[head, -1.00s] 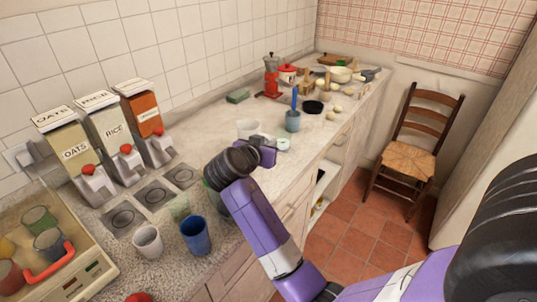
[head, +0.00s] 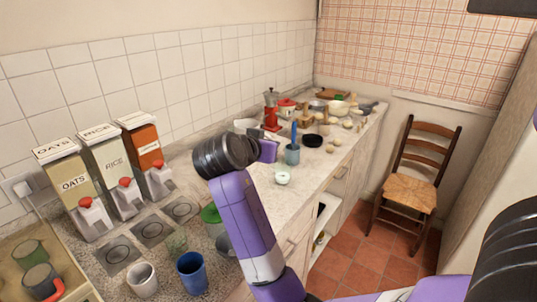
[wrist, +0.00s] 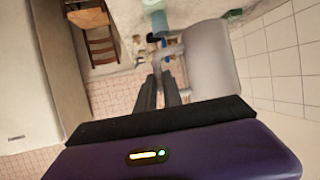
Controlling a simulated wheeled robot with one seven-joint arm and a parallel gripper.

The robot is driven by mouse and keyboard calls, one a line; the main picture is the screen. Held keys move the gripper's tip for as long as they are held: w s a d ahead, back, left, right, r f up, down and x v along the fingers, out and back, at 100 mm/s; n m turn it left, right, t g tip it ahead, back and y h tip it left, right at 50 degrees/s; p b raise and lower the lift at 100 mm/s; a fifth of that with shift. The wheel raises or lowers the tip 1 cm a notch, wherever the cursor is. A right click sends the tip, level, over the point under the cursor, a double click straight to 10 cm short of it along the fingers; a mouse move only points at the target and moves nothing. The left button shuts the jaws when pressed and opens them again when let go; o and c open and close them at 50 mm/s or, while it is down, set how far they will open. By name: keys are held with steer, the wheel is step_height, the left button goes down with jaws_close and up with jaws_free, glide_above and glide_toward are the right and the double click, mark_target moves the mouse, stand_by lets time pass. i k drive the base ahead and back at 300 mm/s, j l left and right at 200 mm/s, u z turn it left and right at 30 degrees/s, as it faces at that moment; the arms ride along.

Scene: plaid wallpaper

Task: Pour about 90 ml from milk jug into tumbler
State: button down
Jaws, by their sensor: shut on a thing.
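The milk jug (wrist: 210,60) is pale grey-white and fills the upper right of the wrist view. My gripper (wrist: 170,80) is shut on its handle. In the head view the jug (head: 245,123) is a white rim mostly hidden behind my gripper (head: 260,136), held above the counter. Its contents are hidden. A small pale cup (head: 283,178) with a whitish-green top stands on the counter right of and below my gripper. I cannot tell which is the task's tumbler.
A white cup (head: 141,278), a blue cup (head: 192,272) and a green cup (head: 211,215) stand in front. Cereal dispensers (head: 110,170) line the wall.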

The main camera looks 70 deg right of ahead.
mark_target(283, 172)
steer(key=k+l, duration=0.25)
steer(key=l, duration=0.15)
steer(key=k+l, duration=0.25)
steer(key=l, duration=0.2)
steer(key=k+l, duration=0.25)
steer(key=l, duration=0.15)
steer(key=k+l+u, duration=0.1)
steer(key=k+l, duration=0.15)
steer(key=l, duration=0.2)
